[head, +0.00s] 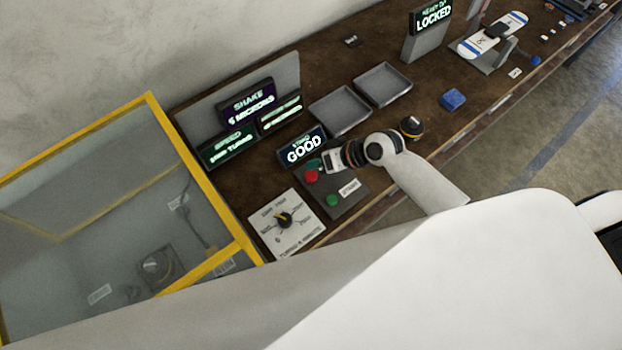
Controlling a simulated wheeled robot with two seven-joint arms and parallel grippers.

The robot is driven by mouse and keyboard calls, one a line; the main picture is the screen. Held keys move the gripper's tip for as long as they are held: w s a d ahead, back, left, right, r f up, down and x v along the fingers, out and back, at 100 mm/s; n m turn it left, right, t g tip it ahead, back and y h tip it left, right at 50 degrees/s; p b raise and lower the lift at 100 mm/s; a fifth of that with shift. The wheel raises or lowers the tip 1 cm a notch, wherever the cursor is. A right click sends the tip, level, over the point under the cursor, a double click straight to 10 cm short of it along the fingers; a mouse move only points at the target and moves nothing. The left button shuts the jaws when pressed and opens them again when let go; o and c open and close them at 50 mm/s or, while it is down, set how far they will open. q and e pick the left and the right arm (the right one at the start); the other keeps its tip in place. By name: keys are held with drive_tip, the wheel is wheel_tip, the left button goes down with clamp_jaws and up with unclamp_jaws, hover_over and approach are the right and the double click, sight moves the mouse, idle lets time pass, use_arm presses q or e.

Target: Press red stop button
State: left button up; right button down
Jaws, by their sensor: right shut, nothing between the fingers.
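The red stop button (311,176) sits on a dark grey panel (346,203) on the brown bench. A green button (332,200) is on the same panel, nearer the front. Another green spot (313,163) shows just behind the red button. My right gripper (326,163) is shut and empty, close to the right of the red button. Whether it touches the button cannot be told from this angle. My left gripper is not in view.
A white dial panel (286,222) lies left of the button panel. A lit "GOOD" display (304,148) stands behind. Two grey trays (383,84), a blue block (452,99) and a dark round knob (411,127) lie to the right. A yellow-framed clear enclosure (205,265) stands left.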

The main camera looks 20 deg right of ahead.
sight(307, 173)
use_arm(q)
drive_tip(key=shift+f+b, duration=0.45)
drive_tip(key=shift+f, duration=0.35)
use_arm(e)
drive_tip(key=shift+f, duration=1.1)
idle(0.3)
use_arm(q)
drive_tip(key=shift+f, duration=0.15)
use_arm(e)
drive_tip(key=shift+f, duration=0.35)
use_arm(q)
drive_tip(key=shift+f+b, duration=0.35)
drive_tip(key=shift+b, duration=0.15)
use_arm(e)
drive_tip(key=shift+f, duration=0.55)
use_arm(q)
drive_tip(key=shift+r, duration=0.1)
use_arm(e)
drive_tip(key=shift+r, duration=0.1)
use_arm(q)
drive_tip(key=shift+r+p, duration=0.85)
drive_tip(key=shift+p, duration=0.1)
use_arm(e)
drive_tip(key=shift+r, duration=0.85)
wheel_tip(307, 173, up, 5)
drive_tip(key=p, duration=0.5)
drive_tip(key=shift+r, duration=0.1)
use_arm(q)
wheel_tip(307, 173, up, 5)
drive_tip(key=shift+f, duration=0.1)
